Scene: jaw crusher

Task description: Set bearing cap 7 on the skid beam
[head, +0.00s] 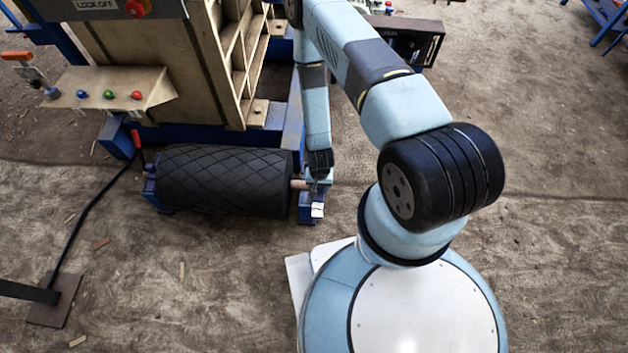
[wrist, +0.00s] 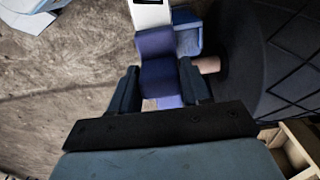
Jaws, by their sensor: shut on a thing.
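My gripper (wrist: 160,90) is shut on a blue, rounded bearing cap (wrist: 165,75), which sits between the two dark fingers in the wrist view. A white tag (wrist: 150,14) with a dark marking shows at the cap's far end; its number cannot be read. In the head view my gripper (head: 319,172) is at the right end of the black roller, and the white tag (head: 317,210) shows just below it. The cap is close beside the roller's shaft stub (wrist: 207,65) and a blue bearing support (wrist: 188,40). I cannot tell whether it touches them. I cannot pick out the skid beam for certain.
The black ribbed roller (head: 220,182) lies left of my gripper. The tan crusher frame (head: 160,70) stands behind it, with a button panel (head: 110,92) at the left. The dirt floor in front is mostly clear.

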